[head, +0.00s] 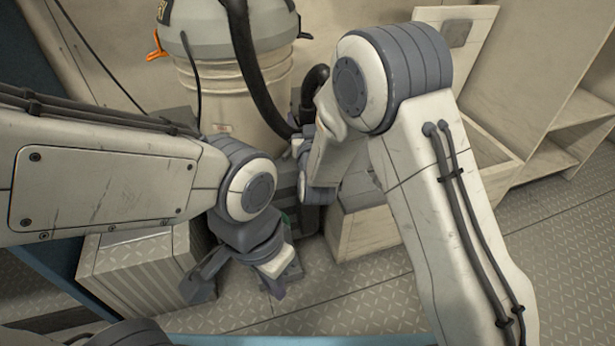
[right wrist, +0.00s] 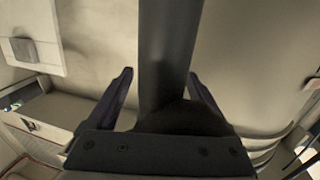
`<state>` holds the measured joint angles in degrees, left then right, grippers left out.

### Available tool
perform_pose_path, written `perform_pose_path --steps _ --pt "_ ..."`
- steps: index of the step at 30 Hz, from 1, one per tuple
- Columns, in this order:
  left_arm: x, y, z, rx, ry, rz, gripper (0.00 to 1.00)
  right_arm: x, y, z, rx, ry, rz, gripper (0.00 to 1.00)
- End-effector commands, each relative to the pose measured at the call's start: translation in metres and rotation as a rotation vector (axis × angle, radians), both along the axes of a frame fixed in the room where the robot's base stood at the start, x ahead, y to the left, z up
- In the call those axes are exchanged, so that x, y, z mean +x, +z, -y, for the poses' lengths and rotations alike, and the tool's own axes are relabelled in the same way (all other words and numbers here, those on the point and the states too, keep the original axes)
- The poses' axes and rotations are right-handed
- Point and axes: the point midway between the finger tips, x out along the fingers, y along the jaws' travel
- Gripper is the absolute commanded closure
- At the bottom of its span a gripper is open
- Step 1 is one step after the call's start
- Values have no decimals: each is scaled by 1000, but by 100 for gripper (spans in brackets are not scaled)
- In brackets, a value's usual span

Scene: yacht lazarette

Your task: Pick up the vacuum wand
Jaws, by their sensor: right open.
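In the right wrist view a dark grey tube, which looks like the vacuum wand (right wrist: 168,50), runs from the top edge down between the two fingers. My right gripper (right wrist: 160,74) is open, with a finger on each side of the tube and gaps showing between. The tube's lower part ends in a dark shape at the palm; contact there cannot be told. In the head view my right arm hides its gripper and most of the wand. My left gripper (head: 238,284) is open and empty, low over the floor and away from the wand.
The vacuum's pale canister (head: 215,88) stands at the back, with a black hose (head: 252,70) looping down its front. A pale open box (head: 365,236) stands behind my right arm. A ribbed box (head: 140,262) stands at left. Shelves (head: 570,130) line the right. Metal floor (head: 330,290) is clear in front.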

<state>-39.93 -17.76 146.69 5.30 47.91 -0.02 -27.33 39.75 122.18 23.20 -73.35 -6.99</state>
Motion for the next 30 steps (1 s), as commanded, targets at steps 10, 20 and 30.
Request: perform_pose_path --steps 10,20,30 --pt "0 0 0 0 0 0 100 1 1 0 -1 0 -1 58" --pt "0 0 0 0 0 0 100 1 2 0 0 0 2 100" --pt "0 17 0 0 0 0 100 2 30 0 1 0 5 100"
